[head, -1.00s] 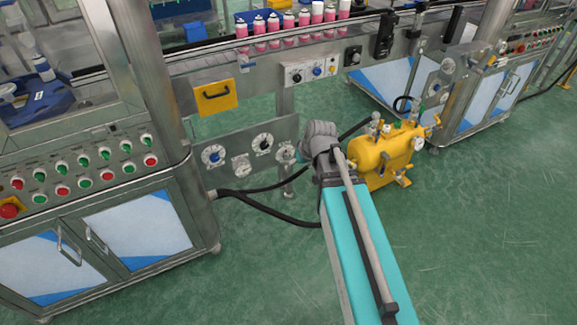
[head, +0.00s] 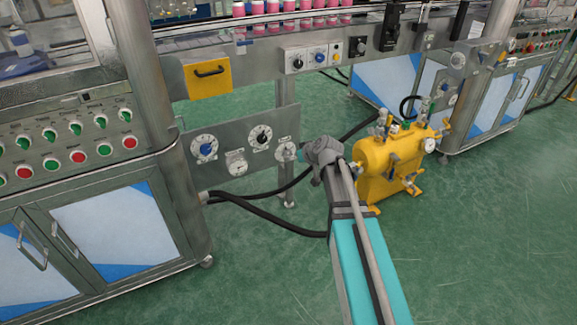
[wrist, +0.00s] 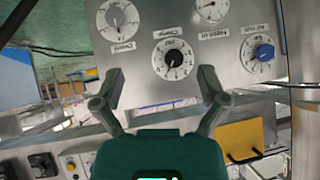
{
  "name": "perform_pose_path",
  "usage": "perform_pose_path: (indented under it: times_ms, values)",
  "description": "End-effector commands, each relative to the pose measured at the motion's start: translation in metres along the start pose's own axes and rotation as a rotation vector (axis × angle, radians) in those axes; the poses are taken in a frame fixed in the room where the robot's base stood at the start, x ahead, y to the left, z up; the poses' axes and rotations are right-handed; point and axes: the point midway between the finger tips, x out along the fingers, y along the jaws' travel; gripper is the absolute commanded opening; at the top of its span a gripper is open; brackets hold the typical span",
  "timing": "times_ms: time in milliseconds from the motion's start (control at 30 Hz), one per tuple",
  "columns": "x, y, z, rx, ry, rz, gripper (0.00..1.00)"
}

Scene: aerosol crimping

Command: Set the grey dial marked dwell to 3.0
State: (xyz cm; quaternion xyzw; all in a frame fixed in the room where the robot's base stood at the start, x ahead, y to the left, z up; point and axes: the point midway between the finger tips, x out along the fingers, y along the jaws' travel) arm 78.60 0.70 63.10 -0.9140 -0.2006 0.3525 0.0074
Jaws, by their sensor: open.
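The grey dial (head: 286,152) is at the right end of the steel plate (head: 225,135) in the head view. It has a round pale scale. In the wrist view, which appears upside down, the grey dial (wrist: 119,17) is at the upper left; its label and setting are too small to read. My gripper (wrist: 160,83) is open and empty, its two fingers apart in front of the plate. The black-knobbed dial (wrist: 174,60) shows between and beyond the fingertips. In the head view my wrist hides the gripper, just right of the grey dial.
A blue-knobbed dial (head: 206,148) and a small gauge (head: 237,163) share the plate. A yellow drawer front (head: 209,75) is above it. A yellow tank (head: 385,160) stands close right of my wrist. Black hoses (head: 265,226) run below the plate. Green floor lies open in front.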

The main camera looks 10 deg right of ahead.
Motion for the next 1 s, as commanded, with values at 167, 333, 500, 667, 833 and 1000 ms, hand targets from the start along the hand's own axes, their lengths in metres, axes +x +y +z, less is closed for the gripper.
perform_pose_path:
  times_ms: [167,333,500,667,833,1000]
  values:
    - [0.036,0.023,0.012,-0.016,0.084,0.014,0.93]
    - [0.060,0.043,0.017,-0.029,0.163,0.035,0.93]
    - [0.082,0.064,0.021,-0.040,0.235,0.062,0.93]
    - [0.095,0.079,0.023,-0.047,0.286,0.085,0.93]
    - [0.100,0.087,0.023,-0.050,0.314,0.100,0.93]
    - [0.100,0.089,0.022,-0.051,0.321,0.104,0.93]
